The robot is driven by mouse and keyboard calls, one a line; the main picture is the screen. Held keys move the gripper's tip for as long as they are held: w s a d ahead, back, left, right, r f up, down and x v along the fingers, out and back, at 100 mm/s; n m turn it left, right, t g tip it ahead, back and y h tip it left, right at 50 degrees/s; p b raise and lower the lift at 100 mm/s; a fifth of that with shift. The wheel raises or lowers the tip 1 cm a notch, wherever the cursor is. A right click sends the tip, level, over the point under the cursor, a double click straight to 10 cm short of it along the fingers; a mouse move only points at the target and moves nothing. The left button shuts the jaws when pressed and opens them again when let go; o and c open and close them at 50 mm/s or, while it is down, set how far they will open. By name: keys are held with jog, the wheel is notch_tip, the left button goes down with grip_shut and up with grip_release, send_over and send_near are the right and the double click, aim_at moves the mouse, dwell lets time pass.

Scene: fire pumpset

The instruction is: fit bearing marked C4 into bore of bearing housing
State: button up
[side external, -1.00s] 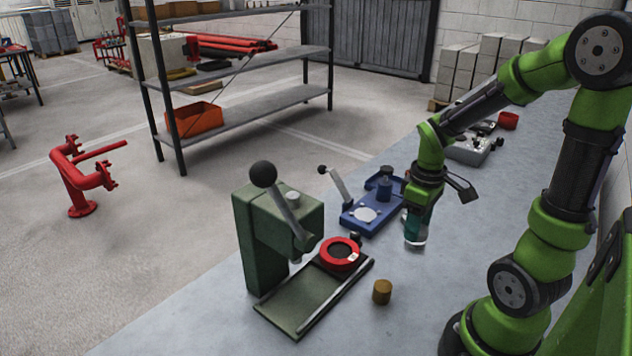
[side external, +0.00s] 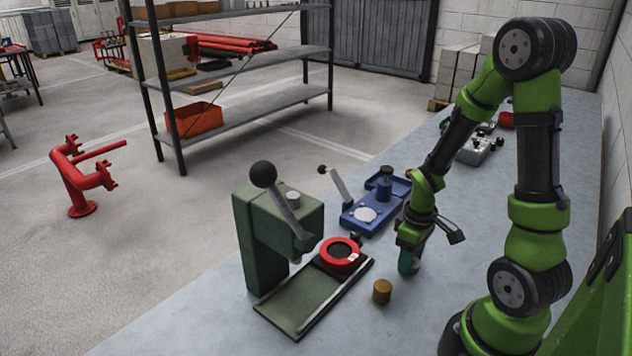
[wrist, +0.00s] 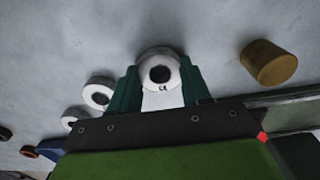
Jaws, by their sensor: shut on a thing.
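A white ring-shaped bearing (wrist: 144,77) marked C4 is gripped between the green fingers of my gripper (wrist: 159,82) in the wrist view. Its dark bore faces the camera. In the side view my gripper (side external: 409,263) is shut, pointing down low over the bench, and largely hides the bearing. The bearing housing appears as a red ring (side external: 327,259) with a dark bore and a small white label. It sits on the sliding plate of the green press (side external: 275,225), left of my gripper and apart from it. A small red bit at the wrist view's lower right is too cropped to identify.
A brown cylinder (side external: 382,292) stands on the bench between the press plate and my gripper. A blue fixture (side external: 352,222) with a lever stands behind. Two other white rings (wrist: 98,83) lie left of the held bearing in the wrist view. The front bench is clear.

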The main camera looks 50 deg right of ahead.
jog(key=shift+f, duration=0.15)
jog(key=o, duration=1.1)
notch_tip(320, 180, up, 17)
jog(key=w+a+r+m+t, duration=0.1)
jog(key=w+a+r+t, duration=0.1)
jog(key=a, duration=0.5)
jog(key=shift+a+r+t, duration=0.2)
jog(key=shift+r+t, duration=0.3)
jog(key=shift+t, duration=0.1)
jog(key=shift+o, duration=0.4)
jog(key=a+r+m+t+y, duration=0.2)
jog(key=a+r+m+t, duration=0.1)
jog(key=a, duration=0.5)
jog(key=shift+s+a+r+t, duration=0.2)
jog(key=shift+r+t, duration=0.3)
jog(key=shift+r, duration=0.05)
